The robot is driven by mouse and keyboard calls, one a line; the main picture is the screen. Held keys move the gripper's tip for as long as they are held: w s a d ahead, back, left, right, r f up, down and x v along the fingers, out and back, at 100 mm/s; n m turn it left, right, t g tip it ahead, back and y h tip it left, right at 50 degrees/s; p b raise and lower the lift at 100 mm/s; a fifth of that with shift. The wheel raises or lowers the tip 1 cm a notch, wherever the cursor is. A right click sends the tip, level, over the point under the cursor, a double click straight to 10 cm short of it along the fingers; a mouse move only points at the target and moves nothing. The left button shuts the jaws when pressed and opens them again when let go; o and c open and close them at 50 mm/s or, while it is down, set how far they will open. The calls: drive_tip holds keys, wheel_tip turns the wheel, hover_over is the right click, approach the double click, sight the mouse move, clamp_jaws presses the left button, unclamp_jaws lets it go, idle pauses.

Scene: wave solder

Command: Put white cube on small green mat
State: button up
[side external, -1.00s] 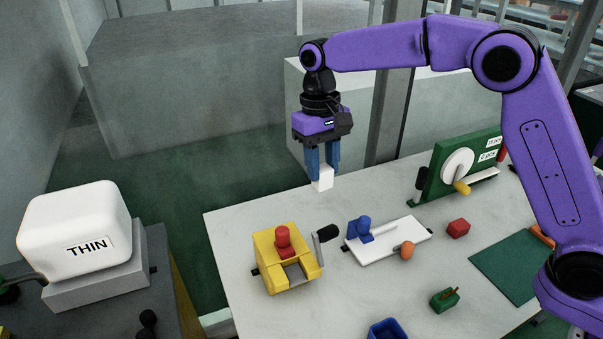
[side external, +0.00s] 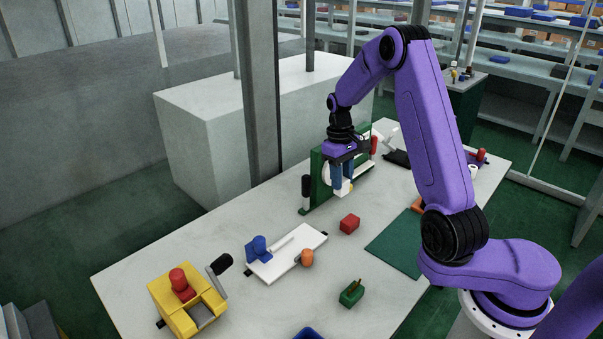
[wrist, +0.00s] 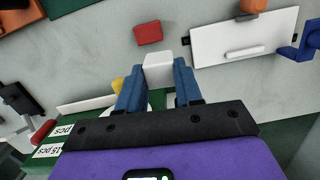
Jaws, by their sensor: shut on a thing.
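The white cube (wrist: 158,68) is held between the blue fingers of my gripper (wrist: 159,88) in the wrist view. In the side view my gripper (side external: 342,188) is shut on it, in the air in front of the green panel with the white wheel. The cube is mostly hidden there. A flat dark green mat (side external: 397,243) lies on the table to the right of and nearer the camera than the gripper. A corner of green also shows at the top left of the wrist view (wrist: 60,6).
A red block (side external: 349,223) lies below the gripper. A white plate with a blue piece (side external: 275,262), an orange ball (side external: 307,258), a small green block (side external: 352,293) and a yellow fixture (side external: 180,310) stand on the table. The green panel (side external: 318,180) stands upright behind the gripper.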

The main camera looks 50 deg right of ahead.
drive_tip(key=s+d+f, duration=0.2)
drive_tip(key=s+d, duration=0.3)
drive_tip(key=s, duration=0.4)
drive_tip(key=s+d+f+m, duration=0.1)
drive_tip(key=s+d+f, duration=0.2)
drive_tip(key=s, duration=0.6)
drive_tip(key=shift+s+d, duration=0.3)
drive_tip(key=shift+d, duration=0.7)
drive_tip(key=shift+f, duration=0.1)
drive_tip(key=shift+f, duration=3)
drive_tip(key=shift+f, duration=0.45)
drive_tip(key=o, duration=1.1)
